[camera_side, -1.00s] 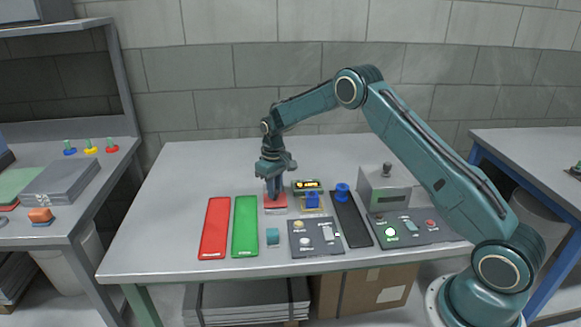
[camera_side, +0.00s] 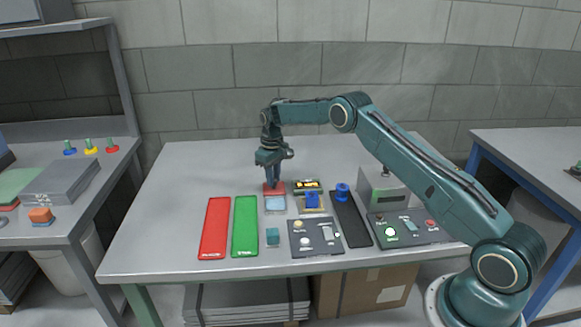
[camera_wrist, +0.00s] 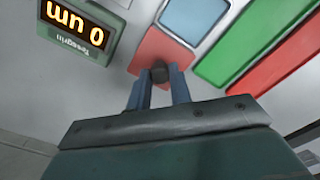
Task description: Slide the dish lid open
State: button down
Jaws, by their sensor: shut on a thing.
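The red dish lid (camera_side: 281,187) lies just behind the dish (camera_side: 275,204), whose pale blue inside shows open toward the front of the table. In the wrist view the red lid (camera_wrist: 150,51) sits beside the light blue dish inside (camera_wrist: 194,15). My gripper (camera_side: 272,182) points down over the lid. In the wrist view my gripper (camera_wrist: 158,82) is shut on the dark knob (camera_wrist: 159,72) of the lid, with one blue finger on each side. Whether the lid still overlaps the dish's back edge is hard to tell.
A green-cased display (camera_side: 307,185) stands close to the right of the lid. A red panel (camera_side: 214,228) and a green panel (camera_side: 245,226) lie to the left. A teal block (camera_side: 272,236) and a grey control panel (camera_side: 315,237) are in front. The table behind the lid is clear.

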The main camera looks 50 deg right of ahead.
jog(key=shift+w+d, duration=0.15)
jog(key=shift+w, duration=0.05)
jog(key=c, duration=1.3)
grip_release()
jog(key=shift+o, duration=0.2)
notch_tip(320, 180, up, 14)
jog(key=shift+s, duration=0.1)
